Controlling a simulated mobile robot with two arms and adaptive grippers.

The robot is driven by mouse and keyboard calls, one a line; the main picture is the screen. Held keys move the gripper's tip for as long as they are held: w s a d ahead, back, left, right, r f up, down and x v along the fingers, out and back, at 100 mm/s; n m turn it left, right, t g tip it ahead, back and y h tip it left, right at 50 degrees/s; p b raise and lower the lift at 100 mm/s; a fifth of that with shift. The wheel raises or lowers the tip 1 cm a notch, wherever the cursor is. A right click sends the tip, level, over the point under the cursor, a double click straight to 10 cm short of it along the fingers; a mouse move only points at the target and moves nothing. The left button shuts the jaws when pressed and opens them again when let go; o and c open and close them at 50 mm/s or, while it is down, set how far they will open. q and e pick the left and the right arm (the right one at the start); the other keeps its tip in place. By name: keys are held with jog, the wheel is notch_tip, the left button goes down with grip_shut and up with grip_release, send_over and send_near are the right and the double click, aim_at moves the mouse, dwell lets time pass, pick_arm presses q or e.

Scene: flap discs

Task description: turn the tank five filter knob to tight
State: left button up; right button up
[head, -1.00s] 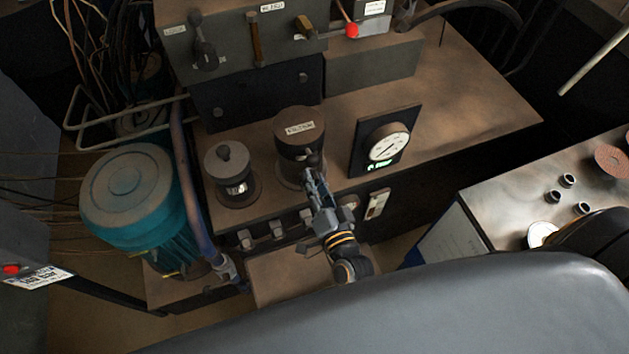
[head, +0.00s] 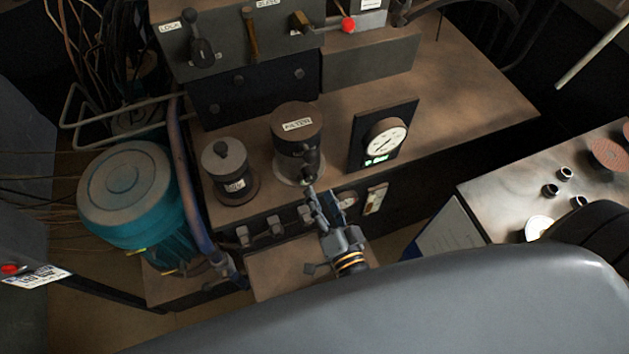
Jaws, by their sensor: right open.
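The filter (head: 298,141) is a dark brown cylinder with a white label on its lid, standing near the front edge of the brown tank top. Its small dark knob (head: 311,172) sticks out low on the front side. My right gripper (head: 323,193) is open and empty, just below and in front of the knob, with its fingers pointing up at it. The fingers look apart from the knob. I cannot read the knob's setting. My left gripper is not in view.
A round gauge (head: 385,138) on a dark plate stands right of the filter. A smaller capped cylinder (head: 231,170) stands to its left. A teal motor (head: 135,195) is at the left. A metal table (head: 520,190) with small parts is at the right.

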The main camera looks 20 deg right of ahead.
jog(key=s, duration=0.6)
jog(key=shift+s, duration=0.15)
jog(key=shift+d, duration=0.1)
